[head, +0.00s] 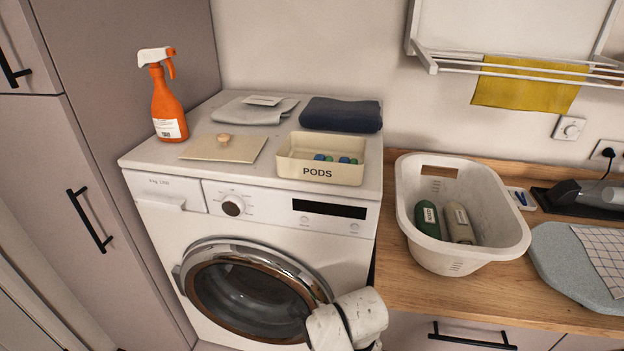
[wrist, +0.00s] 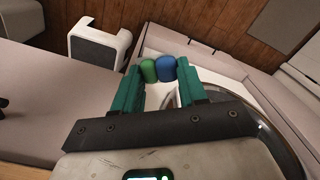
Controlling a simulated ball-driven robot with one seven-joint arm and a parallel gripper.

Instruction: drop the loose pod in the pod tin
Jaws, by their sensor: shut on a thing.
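The pod tin (head: 285,167) is a cream open box labelled PODS on top of the washing machine, with several blue and green pods inside. Its flat lid (head: 225,149), with a wooden knob, lies beside it to the left. In the wrist view my gripper (wrist: 158,71) has green fingers shut on the loose pod (wrist: 166,69), which is blue and green and held between the fingertips. In the head view my arm shows low in front of the washer door; the gripper's fingers and the held pod are hidden there.
The washing machine (head: 165,187) also holds an orange spray bottle (head: 167,105), a grey folded cloth (head: 250,111) and a dark folded towel (head: 340,114). A white laundry basket (head: 455,257) with two bottles stands right on the wooden counter. A drying rack (head: 500,62) hangs above the counter.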

